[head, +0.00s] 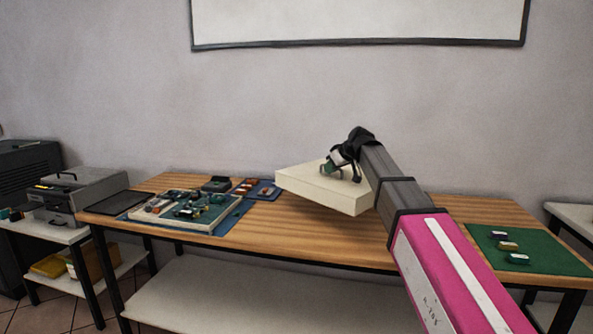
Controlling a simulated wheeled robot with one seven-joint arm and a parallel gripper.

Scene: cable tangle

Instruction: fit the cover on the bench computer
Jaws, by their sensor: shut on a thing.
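The cover is a cream, box-like lid (318,189), held in the air over the middle of the wooden bench and slightly tilted. My gripper (343,170) is above it, shut on a small handle or raised part on its top; the exact grip is partly hidden by the dark wrist. The bench computer (190,212) is an open, shallow tray with green boards and small parts showing inside. It sits on a blue mat at the left of the bench, apart from the cover.
A black flat panel (119,203) lies at the bench's left end. A blue tray with small parts (263,190) lies behind the computer. A green mat (530,250) with three small parts is at the right. A grey machine (78,192) stands on the left side table.

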